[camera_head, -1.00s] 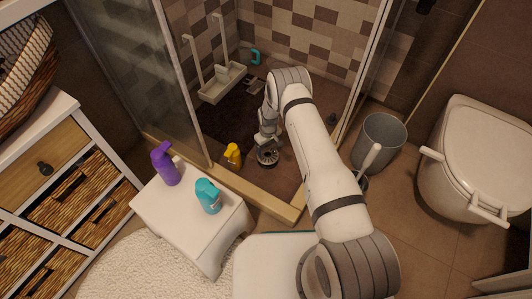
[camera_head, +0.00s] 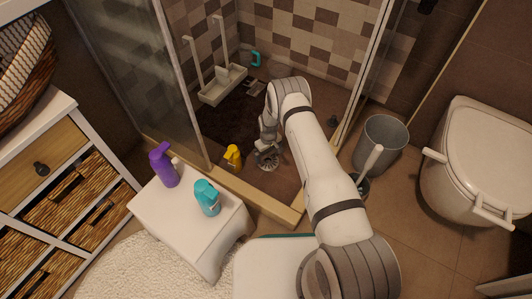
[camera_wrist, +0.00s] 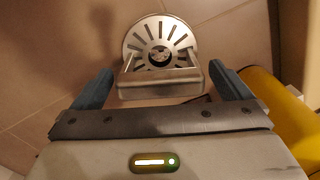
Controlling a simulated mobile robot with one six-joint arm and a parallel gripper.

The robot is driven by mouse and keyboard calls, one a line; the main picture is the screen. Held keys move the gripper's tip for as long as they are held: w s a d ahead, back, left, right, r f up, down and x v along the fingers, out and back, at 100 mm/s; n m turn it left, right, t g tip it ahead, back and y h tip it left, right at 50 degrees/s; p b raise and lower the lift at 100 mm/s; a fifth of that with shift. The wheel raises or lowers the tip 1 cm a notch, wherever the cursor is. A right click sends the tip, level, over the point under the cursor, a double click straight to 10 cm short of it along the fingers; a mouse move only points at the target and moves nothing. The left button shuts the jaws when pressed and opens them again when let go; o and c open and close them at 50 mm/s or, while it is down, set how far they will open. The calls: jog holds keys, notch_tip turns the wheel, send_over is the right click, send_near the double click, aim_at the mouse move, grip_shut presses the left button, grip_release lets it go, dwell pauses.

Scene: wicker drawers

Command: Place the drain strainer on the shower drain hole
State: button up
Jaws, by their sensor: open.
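The drain strainer (camera_wrist: 162,88) is a round, silver, slotted metal disc with a raised rectangular handle. In the wrist view it lies flat on the tiles beyond my gripper (camera_wrist: 161,76). Its handle sits between the two blue-grey fingers, which are open. In the head view the strainer (camera_head: 267,162) is on the shower floor just below my gripper (camera_head: 266,147), near the yellow bottle. I see no bare drain hole. Whether it lies under the strainer is hidden.
A raised shower sill (camera_head: 254,196) runs in front. A white stool (camera_head: 188,222) holds purple and teal bottles. A grey bin (camera_head: 381,142) stands right.

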jog(key=shift+r, duration=0.15)
jog(key=s+d+r+m+p, duration=0.1)
jog(key=d+r+p, duration=0.1)
jog(key=r, duration=1.4)
jog(key=d+r+m+p, duration=0.1)
jog(key=d+r+p, duration=0.15)
jog(key=r, duration=1.25)
jog(key=s+d+r+m, duration=0.1)
jog(key=s+d+r, duration=0.1)
jog(key=s+r, duration=0.35)
jog(key=s+d+r, duration=0.1)
jog(key=s+r, duration=0.2)
jog(key=r, duration=0.6)
jog(key=s+d+r+m, duration=0.1)
jog(key=s+r, duration=0.3)
jog(key=s, duration=0.4)
jog(key=s+d+r+m, duration=0.1)
jog(key=s+r, duration=0.3)
jog(key=s, duration=0.4)
jog(key=s+d+r+m+t, duration=0.1)
jog(key=s+r, duration=0.3)
jog(key=s, duration=0.4)
jog(key=shift+s+d+r+m, duration=0.25)
jog(key=shift+d+m, duration=0.15)
jog(key=shift+d, duration=0.35)
